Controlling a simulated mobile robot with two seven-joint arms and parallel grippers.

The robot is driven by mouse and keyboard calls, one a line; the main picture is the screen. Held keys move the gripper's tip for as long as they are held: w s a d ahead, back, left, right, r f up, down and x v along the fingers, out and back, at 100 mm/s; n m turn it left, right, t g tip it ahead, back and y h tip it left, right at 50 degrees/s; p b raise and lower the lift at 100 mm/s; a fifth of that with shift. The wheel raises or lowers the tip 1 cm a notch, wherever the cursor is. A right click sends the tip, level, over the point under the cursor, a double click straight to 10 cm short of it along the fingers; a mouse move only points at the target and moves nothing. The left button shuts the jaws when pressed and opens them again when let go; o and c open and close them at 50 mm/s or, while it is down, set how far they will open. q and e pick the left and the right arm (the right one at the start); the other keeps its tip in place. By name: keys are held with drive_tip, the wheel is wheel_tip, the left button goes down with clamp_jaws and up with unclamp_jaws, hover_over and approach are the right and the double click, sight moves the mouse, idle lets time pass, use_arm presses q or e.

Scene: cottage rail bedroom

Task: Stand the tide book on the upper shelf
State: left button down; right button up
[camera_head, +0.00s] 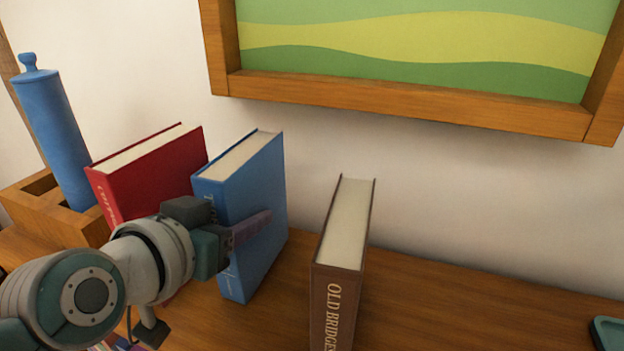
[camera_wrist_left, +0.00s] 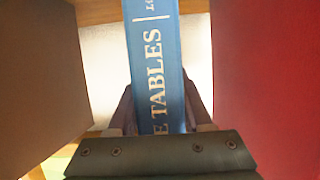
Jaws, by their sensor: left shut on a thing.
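The blue tide book (camera_head: 258,185) stands upright on or just above the wooden shelf (camera_head: 450,305), with its spine toward me. I cannot tell whether its bottom edge touches the wood. My left gripper (camera_head: 250,229) is shut on it, one finger lying along its right cover. In the left wrist view the blue spine (camera_wrist_left: 158,65) reads "E TABLES" and sits between the two fingers (camera_wrist_left: 160,112). My right gripper is not in view.
A red book (camera_head: 155,175) stands close to the left and a brown book "Old Bridges" (camera_head: 340,235) to the right, with a gap. A blue cylinder (camera_head: 52,125) in a wooden holder (camera_head: 45,215) is far left. A framed picture (camera_head: 400,98) hangs behind.

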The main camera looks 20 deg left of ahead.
use_arm(q)
drive_tip(key=shift+w+f, duration=0.1)
drive_tip(key=shift+f, duration=0.1)
drive_tip(key=shift+f, duration=0.15)
drive_tip(key=shift+c, duration=1.6)
unclamp_jaws()
